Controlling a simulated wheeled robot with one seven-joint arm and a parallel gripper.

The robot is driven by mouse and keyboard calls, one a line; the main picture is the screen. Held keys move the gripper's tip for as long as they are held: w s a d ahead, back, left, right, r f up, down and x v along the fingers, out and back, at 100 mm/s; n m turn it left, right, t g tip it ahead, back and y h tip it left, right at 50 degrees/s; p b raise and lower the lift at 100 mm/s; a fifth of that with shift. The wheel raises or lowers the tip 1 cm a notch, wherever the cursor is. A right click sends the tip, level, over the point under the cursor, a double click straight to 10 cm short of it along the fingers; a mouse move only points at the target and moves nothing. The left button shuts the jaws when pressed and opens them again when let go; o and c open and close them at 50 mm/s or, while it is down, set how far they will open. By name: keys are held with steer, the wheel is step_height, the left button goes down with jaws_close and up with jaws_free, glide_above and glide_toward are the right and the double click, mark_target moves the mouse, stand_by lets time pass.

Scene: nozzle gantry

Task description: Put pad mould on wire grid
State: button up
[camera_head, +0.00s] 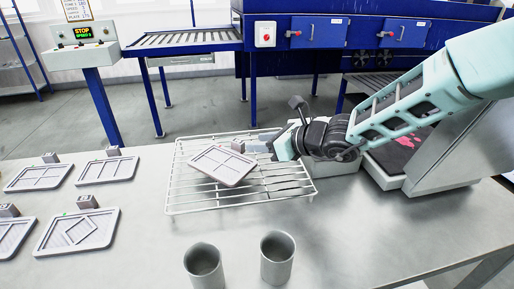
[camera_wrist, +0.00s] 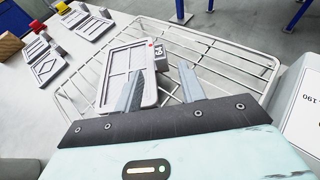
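The wire grid (camera_head: 190,205) is a silver rack on the steel table. A pale grey pad mould (camera_head: 222,165) with raised bars lies on its left-centre, turned at an angle to the wires; it also shows in the wrist view (camera_wrist: 116,77). Its small handle block, marked 64 (camera_wrist: 160,57), is at the mould's edge. My gripper (camera_wrist: 162,70) is open, its fingers apart with the block just beyond and between their tips. The left finger overlaps the mould in the wrist view; I cannot tell whether it touches. In the head view my gripper (camera_head: 260,146) is low over the grid's far side.
Several other moulds (camera_head: 78,231) with handle blocks lie at the left of the table. Two grey cups (camera_head: 277,258) stand at the front. A white-edged machine with a dark, pink-marked pad (camera_head: 400,150) stands right of the grid. A blue conveyor (camera_head: 185,40) is behind.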

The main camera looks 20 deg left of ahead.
steer(key=shift+s+d+r, duration=0.1)
steer(key=shift+d, duration=0.15)
steer(key=shift+r, duration=0.1)
steer(key=s+d+r+n+g+h, duration=0.25)
steer(key=s+d+n, duration=0.35)
steer(key=s+n, duration=0.3)
steer(key=s+d+r+n+g+h, duration=0.25)
steer(key=s+d+n, duration=0.3)
steer(key=s, duration=0.55)
steer(key=s+d+f+n+t+h, duration=0.1)
steer(key=s+d+n+h, duration=0.2)
steer(key=d, duration=0.7)
steer(key=s+d+f+n+h, duration=0.2)
steer(key=s+d+n+h, duration=0.2)
steer(key=d+n, duration=0.6)
steer(key=s+d, duration=0.1)
steer(key=s, duration=0.1)
steer(key=shift+s+d+n+t, duration=0.3)
steer(key=shift+s+n+t, duration=0.05)
steer(key=shift+t, duration=0.05)
